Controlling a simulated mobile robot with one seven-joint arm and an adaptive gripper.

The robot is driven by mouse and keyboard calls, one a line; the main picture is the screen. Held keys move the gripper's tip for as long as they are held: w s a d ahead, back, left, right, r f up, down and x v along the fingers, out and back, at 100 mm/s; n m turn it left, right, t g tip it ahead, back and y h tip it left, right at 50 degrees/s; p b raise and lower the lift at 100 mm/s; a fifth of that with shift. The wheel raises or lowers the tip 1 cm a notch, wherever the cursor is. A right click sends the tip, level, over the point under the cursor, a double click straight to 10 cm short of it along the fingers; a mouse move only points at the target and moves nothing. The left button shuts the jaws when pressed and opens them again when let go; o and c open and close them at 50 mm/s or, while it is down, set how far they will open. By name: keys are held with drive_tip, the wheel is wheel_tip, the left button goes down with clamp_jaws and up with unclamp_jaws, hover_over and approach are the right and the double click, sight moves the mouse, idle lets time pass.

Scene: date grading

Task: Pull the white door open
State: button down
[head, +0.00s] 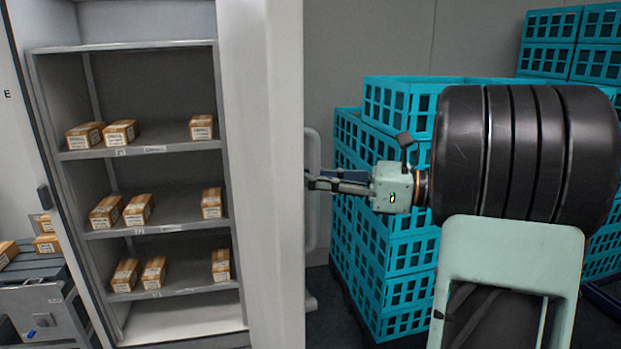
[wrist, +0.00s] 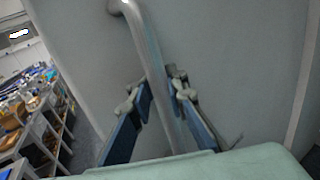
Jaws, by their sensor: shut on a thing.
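The white door (head: 262,170) stands open, seen nearly edge-on in the head view, with shelves showing to its left. Its pale bar handle (head: 312,205) is on the face turned to the right. My gripper (head: 310,182) reaches the handle from the right. In the wrist view the handle (wrist: 150,50) runs down between the two blue-padded fingers of my gripper (wrist: 163,95), which are shut on it. The door face (wrist: 235,60) fills most of that view. The finger contact is partly hidden in the head view.
Grey shelves (head: 160,153) inside hold several small boxes. Stacked turquoise crates (head: 395,270) stand to the right of the door, behind my arm. A grey bench (head: 40,300) with boxes is at the far left. A strip of dark floor shows between door and crates.

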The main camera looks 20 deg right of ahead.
drive_tip(key=shift+s+f, duration=0.1)
drive_tip(key=shift+f, duration=0.1)
drive_tip(key=c, duration=2.3)
unclamp_jaws()
drive_tip(key=o, duration=0.4)
drive_tip(key=shift+s+r, duration=0.15)
drive_tip(key=shift+s, duration=0.05)
drive_tip(key=shift+w, duration=0.15)
drive_tip(key=v, duration=1.2)
